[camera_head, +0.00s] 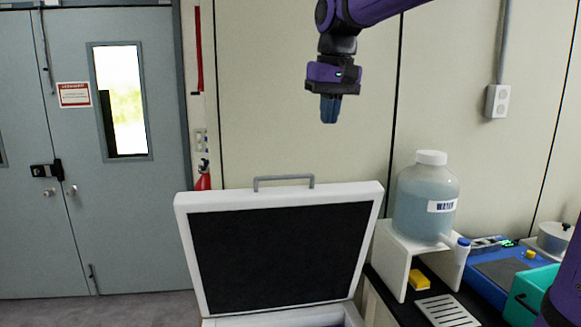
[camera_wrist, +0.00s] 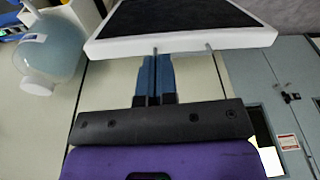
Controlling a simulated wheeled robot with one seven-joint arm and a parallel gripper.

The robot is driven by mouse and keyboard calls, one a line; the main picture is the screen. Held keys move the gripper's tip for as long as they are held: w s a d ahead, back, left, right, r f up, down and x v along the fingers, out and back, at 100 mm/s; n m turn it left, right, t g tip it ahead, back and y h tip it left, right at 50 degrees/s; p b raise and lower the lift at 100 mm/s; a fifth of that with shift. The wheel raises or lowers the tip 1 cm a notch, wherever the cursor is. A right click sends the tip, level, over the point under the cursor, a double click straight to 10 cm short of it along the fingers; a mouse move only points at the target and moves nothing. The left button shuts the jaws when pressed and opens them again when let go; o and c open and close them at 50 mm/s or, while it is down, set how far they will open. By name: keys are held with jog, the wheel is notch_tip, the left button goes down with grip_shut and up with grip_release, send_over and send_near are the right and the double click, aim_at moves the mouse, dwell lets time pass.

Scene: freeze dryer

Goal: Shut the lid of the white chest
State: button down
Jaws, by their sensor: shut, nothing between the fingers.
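The white chest's lid (camera_head: 279,197) stands raised and tilted back, with a dark inner panel and a grey handle (camera_head: 284,179) on its top edge. The chest's body (camera_head: 280,322) shows only as a strip at the bottom of the head view. My gripper (camera_head: 330,109) is shut and empty, pointing down, above and a little right of the handle in the head view. In the wrist view, my gripper's blue fingers (camera_wrist: 154,76) lie together and point toward the lid's white edge (camera_wrist: 181,40). Part of the handle (camera_wrist: 209,47) shows beside the fingertips; I cannot tell whether they touch.
A water jug (camera_head: 426,196) stands on a white stand (camera_head: 393,250) right of the lid. A yellow block (camera_head: 419,280), a blue device (camera_head: 499,277) and a teal box (camera_head: 528,293) lie farther right. Grey doors (camera_head: 130,200) are at left.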

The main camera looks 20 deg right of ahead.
jog(key=w+g, duration=0.2)
jog(key=w, duration=1.2)
jog(key=m+g, duration=0.1)
jog(key=g, duration=0.1)
send_over(291, 187)
jog(key=w, duration=0.1)
notch_tip(291, 187, down, 16)
jog(key=shift+w+d+r, duration=0.1)
jog(key=shift+r, duration=0.05)
jog(key=shift+s+f, duration=0.35)
jog(key=shift+s, duration=0.25)
